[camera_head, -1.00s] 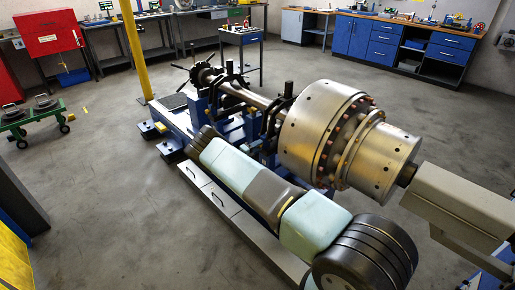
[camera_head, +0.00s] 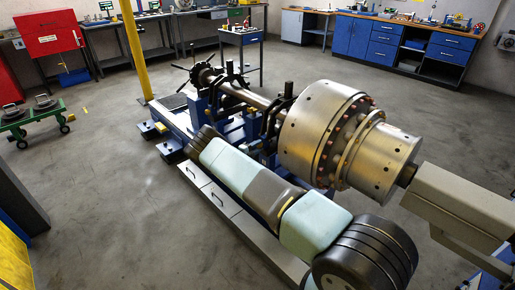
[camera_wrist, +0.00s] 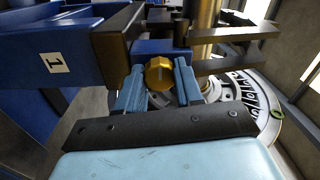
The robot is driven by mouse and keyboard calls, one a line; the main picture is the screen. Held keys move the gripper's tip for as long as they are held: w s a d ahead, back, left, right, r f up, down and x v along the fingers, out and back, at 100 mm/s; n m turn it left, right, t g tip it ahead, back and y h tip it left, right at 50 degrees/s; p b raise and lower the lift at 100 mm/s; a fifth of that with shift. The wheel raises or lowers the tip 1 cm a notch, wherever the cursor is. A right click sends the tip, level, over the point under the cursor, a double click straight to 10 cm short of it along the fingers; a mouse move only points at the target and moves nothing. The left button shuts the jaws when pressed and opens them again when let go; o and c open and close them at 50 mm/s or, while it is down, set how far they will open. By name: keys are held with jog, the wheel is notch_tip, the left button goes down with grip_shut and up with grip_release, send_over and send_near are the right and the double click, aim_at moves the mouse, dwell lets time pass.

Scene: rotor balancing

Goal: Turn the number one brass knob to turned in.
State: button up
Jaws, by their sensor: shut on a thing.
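The brass knob (camera_wrist: 159,73) shows in the wrist view as a gold many-sided knob with a pale mark across its face. My gripper (camera_wrist: 160,88) has its two blue fingers on either side of the knob, shut on it. A label with the number 1 (camera_wrist: 55,63) is on the blue block left of the knob. In the head view my arm reaches along the front of the balancing machine, and the knob and my fingertips are hidden there.
In the wrist view a dark bracket (camera_wrist: 115,45) stands close to the left of the knob, and a brass post (camera_wrist: 205,25) rises behind it. In the head view the large metal rotor (camera_head: 320,125) lies beside my arm. Open floor (camera_head: 110,215) lies to the left.

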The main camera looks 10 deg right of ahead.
jog(key=o, duration=1)
jog(key=shift+f, duration=0.1)
jog(key=shift+o, duration=0.2)
jog(key=shift+a, duration=0.1)
jog(key=v, duration=1.3)
jog(key=shift+s+a, duration=0.2)
jog(key=shift+a, duration=0.1)
